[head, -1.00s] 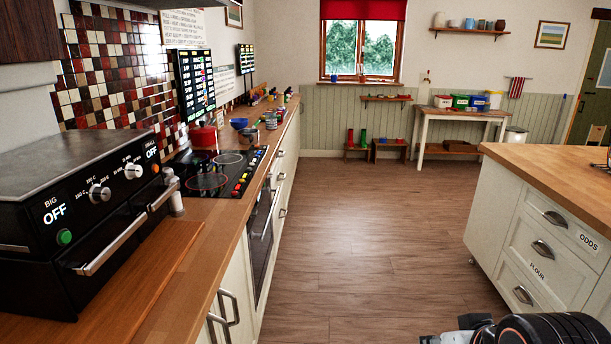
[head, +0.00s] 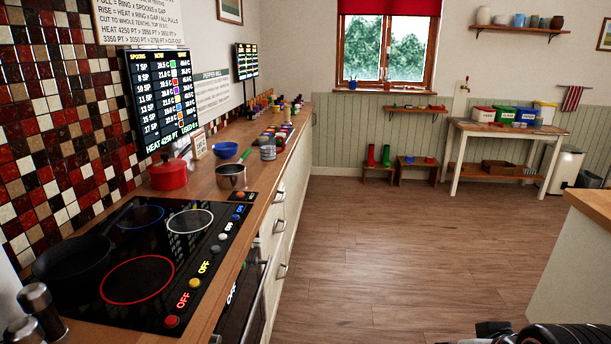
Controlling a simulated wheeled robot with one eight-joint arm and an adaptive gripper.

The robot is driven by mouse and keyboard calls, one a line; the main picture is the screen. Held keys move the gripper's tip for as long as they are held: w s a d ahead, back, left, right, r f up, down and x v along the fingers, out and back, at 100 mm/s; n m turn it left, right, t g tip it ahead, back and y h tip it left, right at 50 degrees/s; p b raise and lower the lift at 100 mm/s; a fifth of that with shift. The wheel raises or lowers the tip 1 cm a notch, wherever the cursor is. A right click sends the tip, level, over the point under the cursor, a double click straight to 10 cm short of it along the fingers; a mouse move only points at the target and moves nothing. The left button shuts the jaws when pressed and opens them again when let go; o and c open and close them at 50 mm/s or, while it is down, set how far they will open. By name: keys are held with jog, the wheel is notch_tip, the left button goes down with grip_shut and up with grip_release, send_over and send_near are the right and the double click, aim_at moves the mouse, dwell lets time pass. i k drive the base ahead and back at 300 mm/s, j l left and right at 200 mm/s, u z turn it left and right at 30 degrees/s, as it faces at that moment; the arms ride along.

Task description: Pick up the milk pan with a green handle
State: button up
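The milk pan (head: 231,178) is a small steel pan on the wooden counter, just past the hob. A green handle shows behind it, angled up and to the right toward the back. The pan stands upright, close to the red pot and the blue bowl. Part of my own arm shows dark at the bottom right edge, far from the pan. My gripper's fingers are not in view.
The black hob (head: 150,260) holds a dark frying pan (head: 72,265). A red lidded pot (head: 168,174), a blue bowl (head: 224,151) and a grey tin (head: 268,152) stand near the milk pan. An island (head: 575,265) is at right; the floor (head: 370,260) between is clear.

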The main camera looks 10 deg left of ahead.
aim_at(230, 176)
jog(key=i+u, duration=0.15)
jog(key=i, duration=0.35)
jog(key=i+l+u, duration=0.15)
jog(key=i, duration=0.35)
jog(key=i+u, duration=0.15)
jog(key=i, duration=0.3)
jog(key=l, duration=0.1)
